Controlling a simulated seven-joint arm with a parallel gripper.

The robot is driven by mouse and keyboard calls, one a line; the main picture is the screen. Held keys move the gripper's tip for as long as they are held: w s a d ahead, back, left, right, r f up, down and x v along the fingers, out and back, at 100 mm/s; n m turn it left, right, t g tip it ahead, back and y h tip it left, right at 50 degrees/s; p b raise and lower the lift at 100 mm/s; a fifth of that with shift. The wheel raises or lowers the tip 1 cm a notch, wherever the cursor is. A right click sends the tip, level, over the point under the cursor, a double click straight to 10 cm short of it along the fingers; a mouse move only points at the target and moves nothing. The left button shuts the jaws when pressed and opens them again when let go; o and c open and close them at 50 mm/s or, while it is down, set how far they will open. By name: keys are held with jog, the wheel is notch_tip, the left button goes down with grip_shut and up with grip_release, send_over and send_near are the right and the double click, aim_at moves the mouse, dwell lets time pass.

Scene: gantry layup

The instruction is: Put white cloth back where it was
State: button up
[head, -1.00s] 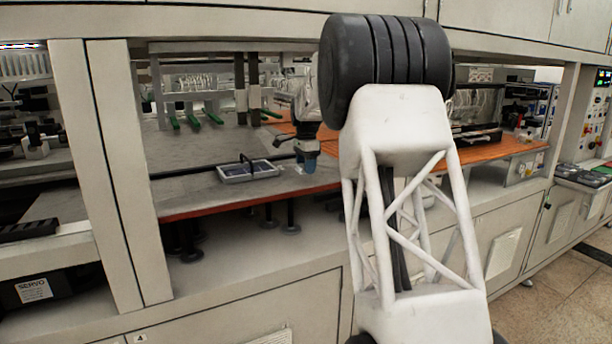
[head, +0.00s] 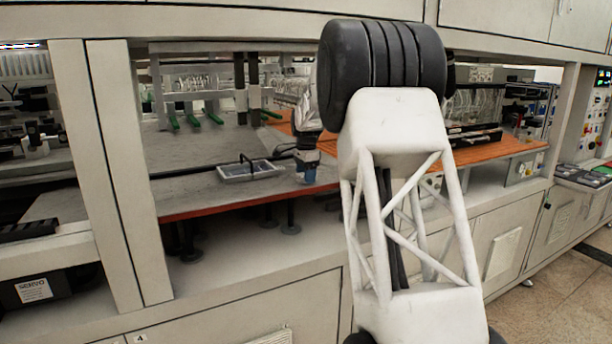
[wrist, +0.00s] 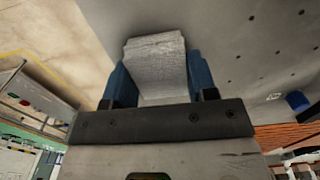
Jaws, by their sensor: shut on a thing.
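The white cloth (wrist: 155,62) shows in the wrist view as a folded, woven pad between the two blue fingers of my gripper (wrist: 157,80). The fingers are shut on it, and it sticks out past their tips. In the head view my gripper (head: 307,172) is small, pointing down at the grey worktop (head: 205,195), to the right of a shallow tray. The cloth cannot be made out in the head view. Whether it touches the worktop is not clear.
The tray (head: 222,175) has a dark handle and stands near the worktop's front. Green-footed bars (head: 193,121) stand behind it. An orange surface (head: 495,151) lies to the right. A cabinet post (head: 125,190) bounds the opening at left. Worktop left of the tray is clear.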

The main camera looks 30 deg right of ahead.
jog(key=shift+f, duration=0.15)
jog(key=o, duration=0.9)
notch_tip(320, 180, up, 12)
dwell(0.5)
jog(key=shift+r, duration=0.2)
dwell(0.6)
